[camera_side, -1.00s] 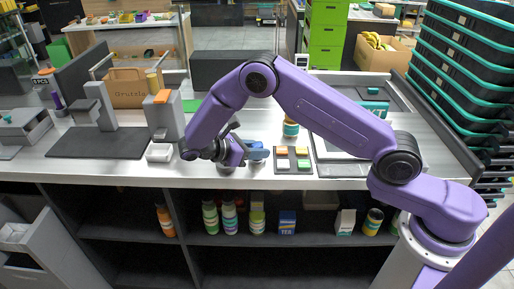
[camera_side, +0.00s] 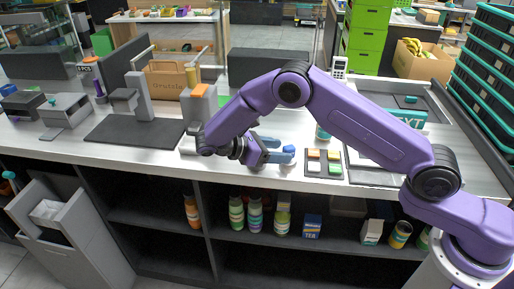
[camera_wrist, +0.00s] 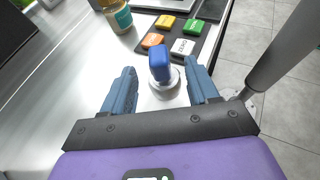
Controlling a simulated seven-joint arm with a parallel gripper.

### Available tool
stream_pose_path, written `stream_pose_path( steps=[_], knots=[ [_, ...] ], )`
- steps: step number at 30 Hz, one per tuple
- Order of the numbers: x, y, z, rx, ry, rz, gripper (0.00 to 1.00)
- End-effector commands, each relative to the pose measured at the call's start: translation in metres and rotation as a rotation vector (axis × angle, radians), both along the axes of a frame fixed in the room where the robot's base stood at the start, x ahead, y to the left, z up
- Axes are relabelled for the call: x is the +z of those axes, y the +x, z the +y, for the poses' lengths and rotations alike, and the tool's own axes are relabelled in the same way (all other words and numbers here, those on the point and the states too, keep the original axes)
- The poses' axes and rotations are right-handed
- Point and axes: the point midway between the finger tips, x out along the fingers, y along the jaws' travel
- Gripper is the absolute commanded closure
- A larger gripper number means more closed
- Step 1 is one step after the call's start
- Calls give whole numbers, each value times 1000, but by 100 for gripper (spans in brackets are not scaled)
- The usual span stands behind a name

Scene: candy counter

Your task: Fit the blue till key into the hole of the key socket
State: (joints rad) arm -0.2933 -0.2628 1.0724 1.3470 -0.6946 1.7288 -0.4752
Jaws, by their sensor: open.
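The blue till key (camera_wrist: 160,62) stands up from the counter in the wrist view, above a pale round metal base (camera_wrist: 164,84). I cannot tell whether that base is part of the key or the key socket, and no hole shows. My gripper (camera_wrist: 159,68) is open, with one blue finger on each side of the key and visible gaps between. In the side view, the blue key (camera_side: 289,149) shows at the fingertips of my gripper (camera_side: 280,151), low over the counter's front part.
A dark pad with coloured tiles (camera_side: 324,162) lies just right of the key. A jar (camera_wrist: 119,16) stands behind it. The counter's front edge (camera_side: 240,180) is close. A dark mat (camera_side: 135,130) and orange-topped box (camera_side: 199,104) are left.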

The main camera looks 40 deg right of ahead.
Motion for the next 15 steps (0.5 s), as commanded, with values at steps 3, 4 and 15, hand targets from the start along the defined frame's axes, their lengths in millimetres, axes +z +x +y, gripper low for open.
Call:
stream_pose_path(
  steps=[3, 4, 15],
  knots=[
    [8, 5, 20, 1, 2, -2, 41],
    [9, 6, 24, 1, 1, -2, 41],
    [26, 17, 63, 0, 0, 0, 41]
  ],
)
